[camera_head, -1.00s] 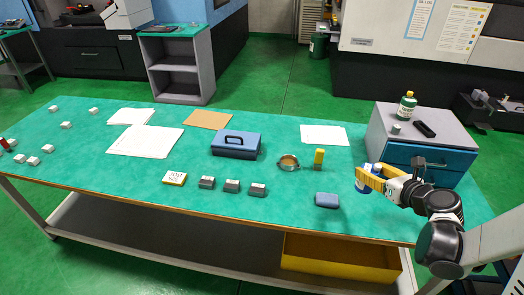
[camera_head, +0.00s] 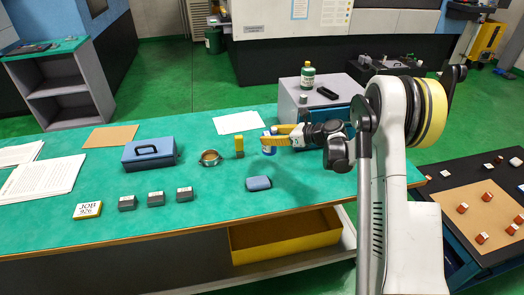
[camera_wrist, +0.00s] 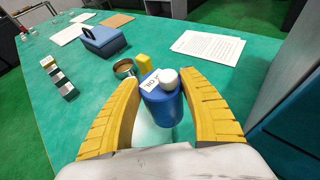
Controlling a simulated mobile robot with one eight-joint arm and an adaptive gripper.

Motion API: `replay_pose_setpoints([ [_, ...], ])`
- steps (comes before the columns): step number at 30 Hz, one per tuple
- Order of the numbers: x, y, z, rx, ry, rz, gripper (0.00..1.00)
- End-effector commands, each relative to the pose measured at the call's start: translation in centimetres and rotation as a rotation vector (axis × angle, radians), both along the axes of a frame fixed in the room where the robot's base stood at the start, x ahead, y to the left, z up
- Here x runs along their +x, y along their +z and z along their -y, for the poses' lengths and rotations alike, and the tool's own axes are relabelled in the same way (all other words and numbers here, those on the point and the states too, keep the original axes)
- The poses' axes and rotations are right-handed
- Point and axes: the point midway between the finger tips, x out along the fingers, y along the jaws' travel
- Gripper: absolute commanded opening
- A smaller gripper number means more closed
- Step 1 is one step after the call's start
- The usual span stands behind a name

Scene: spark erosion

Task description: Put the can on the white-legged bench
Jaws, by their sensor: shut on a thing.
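The can is blue with a white cap and a white label (camera_wrist: 162,100). It is between the two yellow fingers of my gripper (camera_wrist: 163,115), which is shut on it. In the head view the can (camera_head: 268,147) is partly hidden by my gripper (camera_head: 280,138). It is over the right part of the green-topped bench (camera_head: 220,203). I cannot tell the can's height above the top. A pale frame shows under this bench at its right end.
A grey cabinet with blue drawers (camera_head: 298,99) stands close to the right of my gripper. At right is a dark table with small red pieces (camera_head: 486,214).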

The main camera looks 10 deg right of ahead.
Motion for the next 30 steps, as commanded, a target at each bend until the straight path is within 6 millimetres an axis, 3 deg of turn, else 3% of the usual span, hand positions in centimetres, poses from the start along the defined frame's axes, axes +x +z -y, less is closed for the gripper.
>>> replay_pose_setpoints([
  [5, 0.9, -1.3, -2.0, -0.001, 0.0, 0.001, 0.1],
  [8, 1.0, -1.8, -2.2, 0.0, -0.001, 0.001, 0.1],
  [15, 1.0, -5.3, -2.1, 0.0, -0.001, 0.001, 0.1],
  [26, 1.0, -5.7, -2.1, 0.0, -0.001, 0.001, 0.1],
  [27, 1.0, -5.6, -2.1, 0.0, -0.001, 0.0, 0.59],
  [28, 1.0, -5.6, -2.1, 0.0, -0.001, 0.0, 0.68],
  [30, 1.0, -5.6, -2.1, 0.0, -0.001, 0.0, 0.7],
])
